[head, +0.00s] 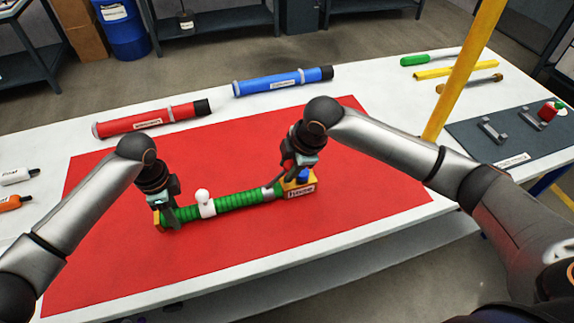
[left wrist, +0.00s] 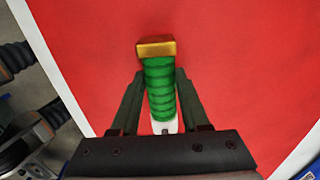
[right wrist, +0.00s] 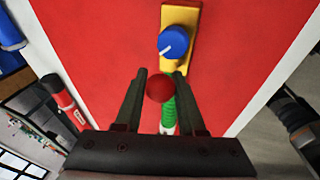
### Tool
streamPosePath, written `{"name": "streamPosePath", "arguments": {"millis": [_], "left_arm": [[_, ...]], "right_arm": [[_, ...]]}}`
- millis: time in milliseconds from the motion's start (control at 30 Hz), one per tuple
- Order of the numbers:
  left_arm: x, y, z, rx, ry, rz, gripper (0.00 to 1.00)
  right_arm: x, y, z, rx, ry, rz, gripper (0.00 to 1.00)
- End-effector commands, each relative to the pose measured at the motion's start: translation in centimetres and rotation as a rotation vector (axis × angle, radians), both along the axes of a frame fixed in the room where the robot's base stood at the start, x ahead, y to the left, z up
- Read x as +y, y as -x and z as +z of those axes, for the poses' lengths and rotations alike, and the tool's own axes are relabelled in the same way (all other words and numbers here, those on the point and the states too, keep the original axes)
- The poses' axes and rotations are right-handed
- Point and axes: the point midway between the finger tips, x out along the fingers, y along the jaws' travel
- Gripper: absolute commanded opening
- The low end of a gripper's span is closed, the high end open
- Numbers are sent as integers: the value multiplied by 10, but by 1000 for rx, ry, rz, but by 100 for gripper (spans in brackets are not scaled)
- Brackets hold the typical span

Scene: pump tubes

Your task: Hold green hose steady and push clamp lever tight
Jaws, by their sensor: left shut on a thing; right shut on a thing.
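The green ribbed hose (head: 238,201) lies across the red mat (head: 330,235), its right end at a yellow block (right wrist: 178,15) with a blue knob (right wrist: 174,43). A gold end piece (left wrist: 156,47) caps its left end. My left gripper (head: 165,212) is shut on the hose near that cap, a finger on each side. A grey clamp (head: 268,193) sits around the hose's right end. My right gripper (head: 292,172) is above it, shut on the lever's red ball knob (right wrist: 160,88), which sits between the fingers. The lever's shaft is mostly hidden.
A white fitting with a round knob (head: 205,203) sits mid-hose. Red (head: 150,119) and blue (head: 284,81) cylinders lie behind the mat. A yellow post (head: 462,75) rises at right, near a dark tool board (head: 480,153). The mat's right part is clear.

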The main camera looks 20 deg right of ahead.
Motion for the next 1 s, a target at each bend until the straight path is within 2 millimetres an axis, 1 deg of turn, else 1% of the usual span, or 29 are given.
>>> {"name": "streamPosePath", "arguments": {"millis": [33, 133, 533, 767, 800, 1000], "left_arm": [[-1, -1, 2, -3, 3, -4, 0], [-2, -1, 2, -3, 3, -3, 0], [-2, -1, 1, -4, 5, 2, 0], [-2, -1, 1, -3, 4, 3, 0], [-2, 0, 1, -2, 3, 2, 0], [-1, 0, 0, 0, 4, 1, 0]], "right_arm": [[3, 6, -7, 19, -4, 8, 0], [3, 6, -6, 19, -3, 9, 0], [5, 5, 6, 14, -7, 11, 0], [5, 4, 9, 8, -10, 11, 0], [5, 3, 9, 8, -10, 10, 43], [3, 3, 9, 7, -5, 7, 66]]}}
